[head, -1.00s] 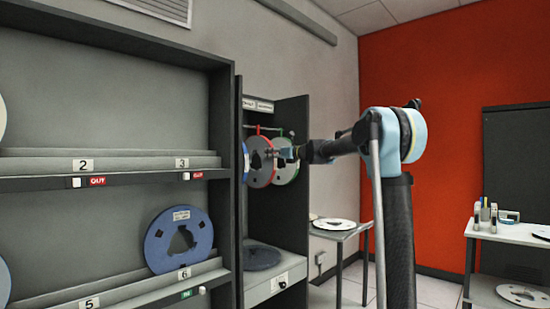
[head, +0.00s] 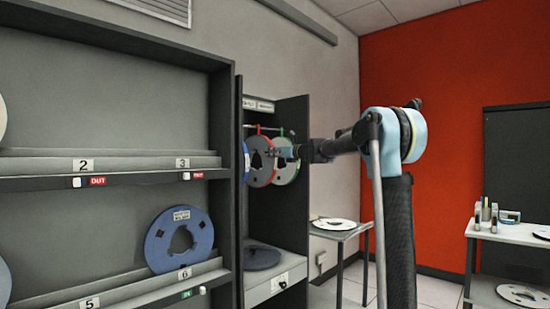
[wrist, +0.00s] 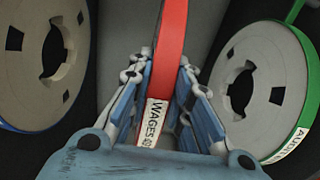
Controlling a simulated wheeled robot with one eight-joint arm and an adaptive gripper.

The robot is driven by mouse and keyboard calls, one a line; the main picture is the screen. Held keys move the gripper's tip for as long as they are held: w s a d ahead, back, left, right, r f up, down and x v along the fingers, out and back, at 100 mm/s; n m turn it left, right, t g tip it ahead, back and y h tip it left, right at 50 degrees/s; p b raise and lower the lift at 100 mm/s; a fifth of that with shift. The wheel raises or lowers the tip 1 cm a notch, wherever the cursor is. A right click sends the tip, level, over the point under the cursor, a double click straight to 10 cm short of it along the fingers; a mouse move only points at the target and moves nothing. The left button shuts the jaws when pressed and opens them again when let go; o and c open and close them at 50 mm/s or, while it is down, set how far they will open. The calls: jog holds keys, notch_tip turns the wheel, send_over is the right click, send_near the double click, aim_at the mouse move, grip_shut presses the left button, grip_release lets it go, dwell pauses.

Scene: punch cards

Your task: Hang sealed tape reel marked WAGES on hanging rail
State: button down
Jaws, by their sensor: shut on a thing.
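The WAGES reel is a grey disc with a red band; its edge (wrist: 170,45) and white WAGES label (wrist: 155,118) show in the wrist view. My gripper (wrist: 163,80) is shut on this red band, one finger on each side. In the head view the red-rimmed reel (head: 259,167) is upright inside the dark cabinet, with my gripper (head: 272,153) at its right side. Its red tab (head: 258,130) reaches up to the hanging rail (head: 273,128). I cannot tell whether the tab bears on the rail.
A green-rimmed reel (wrist: 255,85) with a partly readable label is close on the right. A blue-rimmed reel (wrist: 45,60) is close on the left. A dark reel (head: 262,257) lies on the cabinet's lower ledge. A blue reel (head: 180,240) stands on the rack at slot 6.

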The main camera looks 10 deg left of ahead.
jog(key=shift+r, duration=0.95)
jog(key=shift+d, duration=0.1)
jog(key=v, duration=2.2)
dwell(1.9)
dwell(0.7)
